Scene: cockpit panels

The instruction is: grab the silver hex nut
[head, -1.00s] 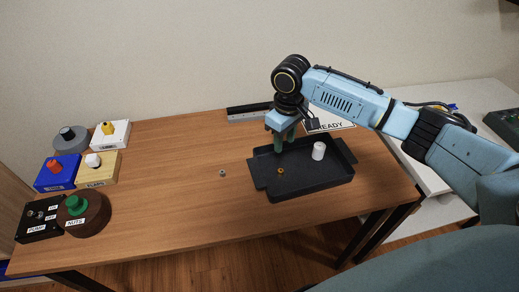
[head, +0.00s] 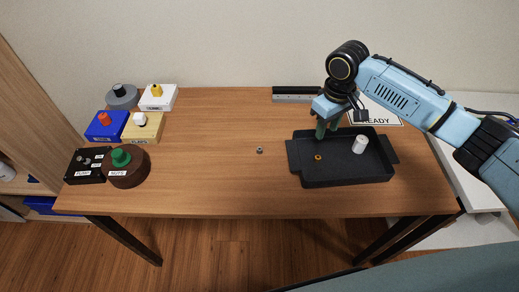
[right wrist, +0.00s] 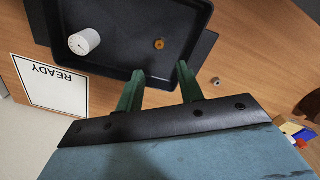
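The silver hex nut (head: 259,150) lies on the bare wooden table, left of the black tray (head: 345,181). It also shows small in the right wrist view (right wrist: 215,82), to the right of the fingers. My right gripper (head: 322,130) is over the back-left part of the tray, pointing down, right of the nut and apart from it. In the right wrist view its two green fingers (right wrist: 160,84) are spread with nothing between them. A brass-coloured nut (head: 318,157) and a white cylinder (head: 359,145) are in the tray. My left gripper is not in view.
Several button and switch boxes stand at the left, including a blue one (head: 105,126) and a brown round one with a green knob (head: 128,171). A READY sign (head: 376,117) lies behind the tray. The table between the boxes and the nut is clear.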

